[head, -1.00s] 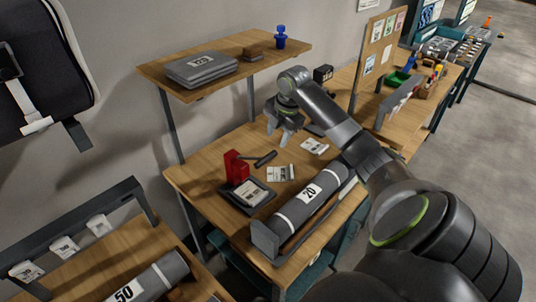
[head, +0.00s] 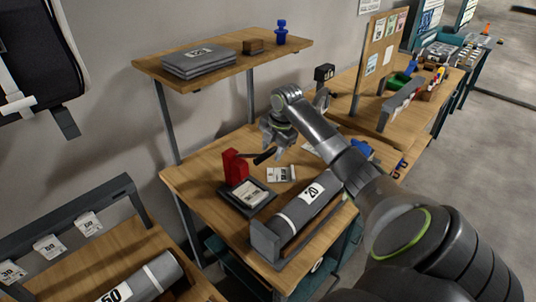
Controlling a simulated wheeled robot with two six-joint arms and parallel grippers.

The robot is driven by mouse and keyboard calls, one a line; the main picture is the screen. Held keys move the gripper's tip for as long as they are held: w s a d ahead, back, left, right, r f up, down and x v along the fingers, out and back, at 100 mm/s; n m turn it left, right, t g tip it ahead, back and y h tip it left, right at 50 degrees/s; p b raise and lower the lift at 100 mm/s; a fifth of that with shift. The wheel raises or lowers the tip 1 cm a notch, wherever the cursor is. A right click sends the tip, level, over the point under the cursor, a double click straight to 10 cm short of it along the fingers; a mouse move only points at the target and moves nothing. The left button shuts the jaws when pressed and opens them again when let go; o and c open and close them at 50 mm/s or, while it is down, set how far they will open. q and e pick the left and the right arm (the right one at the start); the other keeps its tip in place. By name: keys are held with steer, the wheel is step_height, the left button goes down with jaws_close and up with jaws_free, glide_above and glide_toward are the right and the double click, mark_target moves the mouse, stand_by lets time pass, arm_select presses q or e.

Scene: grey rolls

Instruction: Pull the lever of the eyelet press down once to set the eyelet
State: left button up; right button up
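The red eyelet press (head: 235,167) stands upright on the near workbench, at the back of a dark tray (head: 232,203). Its dark lever (head: 262,157) sticks out to the right, raised above the tabletop. My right gripper (head: 274,150) is at the free end of the lever with its fingers pointing down. The fingers look spread, and the lever tip is beside or between them; I cannot tell whether they touch. A pale labelled piece (head: 249,193) lies in the tray. The eyelet itself is too small to make out. My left gripper is not in view.
A white card (head: 281,174) lies right of the tray. A wooden shelf (head: 222,61) with folded grey material hangs above the bench. Bare tabletop (head: 200,172) lies left of the press.

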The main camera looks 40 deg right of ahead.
steer(key=c, duration=0.6)
steer(key=shift+c, duration=0.2)
steer(key=shift+f, duration=0.1)
steer(key=shift+s+f, duration=0.4)
steer(key=shift+f, duration=0.3)
